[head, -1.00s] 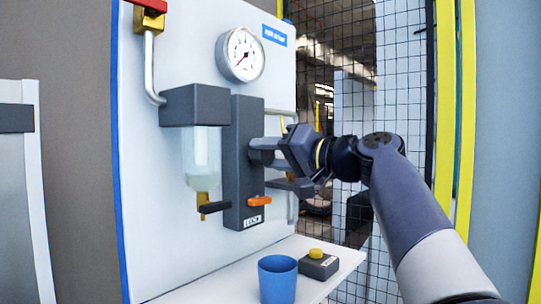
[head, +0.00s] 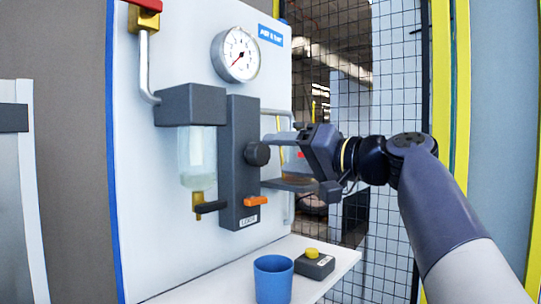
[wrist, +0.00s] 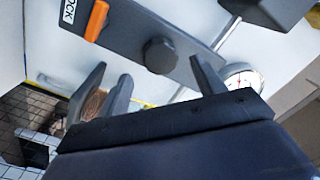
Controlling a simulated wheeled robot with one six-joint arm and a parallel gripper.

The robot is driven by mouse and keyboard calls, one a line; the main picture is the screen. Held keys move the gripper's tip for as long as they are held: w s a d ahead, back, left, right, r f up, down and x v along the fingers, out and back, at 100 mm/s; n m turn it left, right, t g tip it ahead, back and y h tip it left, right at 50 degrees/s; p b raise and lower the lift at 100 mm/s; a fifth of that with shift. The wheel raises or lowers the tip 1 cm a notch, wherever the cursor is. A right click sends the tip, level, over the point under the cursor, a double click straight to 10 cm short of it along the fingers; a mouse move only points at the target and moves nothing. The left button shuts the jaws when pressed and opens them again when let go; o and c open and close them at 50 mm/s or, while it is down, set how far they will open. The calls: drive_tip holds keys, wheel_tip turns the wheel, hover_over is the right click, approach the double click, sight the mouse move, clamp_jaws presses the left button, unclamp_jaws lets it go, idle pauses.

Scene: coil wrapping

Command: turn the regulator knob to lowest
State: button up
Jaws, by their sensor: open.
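The regulator knob (head: 257,154) is a dark, round, ridged knob on the front of the dark grey upright block (head: 243,205). It also shows in the wrist view (wrist: 160,55). My gripper (head: 270,160) is open and empty, just right of the knob in the head view. Its fingers are spread above and below the knob's level, with the knob clear of them. In the wrist view my gripper's fingers (wrist: 152,72) stand on both sides of the knob. The pressure gauge (head: 235,54) is above; its red needle points to the lower left.
An orange lever (head: 256,202) sits below the knob, and a black valve handle (head: 210,207) is left of it. A clear bowl (head: 197,157) hangs at left. A blue cup (head: 273,279) and a yellow-button box (head: 314,264) stand on the shelf. Wire mesh (head: 400,90) is behind my arm.

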sight(264, 154)
drive_tip(key=v, duration=0.6)
drive_tip(key=shift+w, duration=0.1)
drive_tip(key=x, duration=1)
drive_tip(key=shift+w+a, duration=0.2)
drive_tip(key=shift+a, duration=0.15)
